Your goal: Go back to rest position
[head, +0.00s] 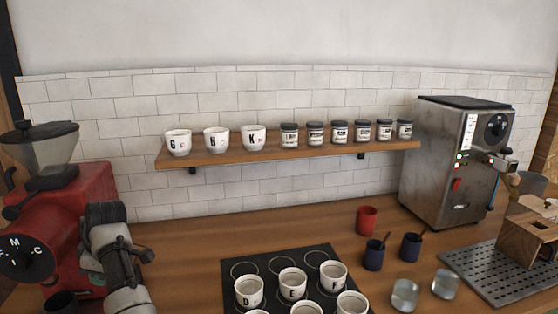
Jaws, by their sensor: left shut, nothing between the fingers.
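My left gripper (142,254) is at the lower left, in front of the red grinder (88,205) and above the wooden counter (185,262). It is shut and empty, and my own wrist partly hides its fingers. It is left of the black mat (232,306) and apart from the cups there. My right gripper is not in the picture.
Lettered white cups, including cup E (292,284), stand on the mat. A shelf (290,150) holds three cups and several jars. A red cup (367,220), two dark blue cups, two glasses and a steel machine (440,170) stand right. Counter behind the mat is clear.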

